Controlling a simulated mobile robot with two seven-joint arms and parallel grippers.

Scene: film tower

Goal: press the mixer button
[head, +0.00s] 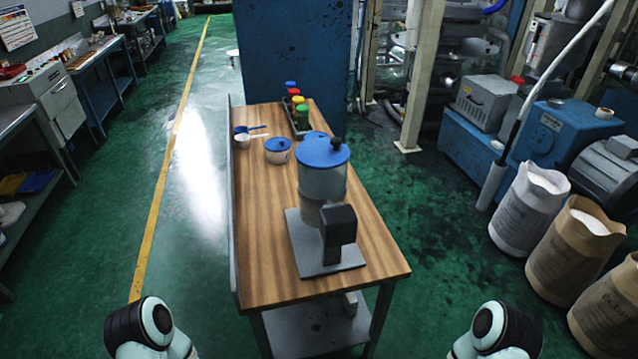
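The mixer (325,262) stands near the front of a wooden-topped table. It has a flat grey base and a dark upright block (340,228) at its front. A tall translucent container (322,185) with a blue lid and black knob stands upright just behind the block. It seems to be on the mixer's base. I cannot make out a separate button from this angle. Parts of my two arms show at the bottom left and bottom right corners, apart from the table. Neither gripper is in view.
A small blue-lidded tub (278,151), a blue scoop (250,128) and a rack of bottles with coloured caps (298,112) sit farther back on the table (262,245). Sacks (530,208) and machinery stand to the right.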

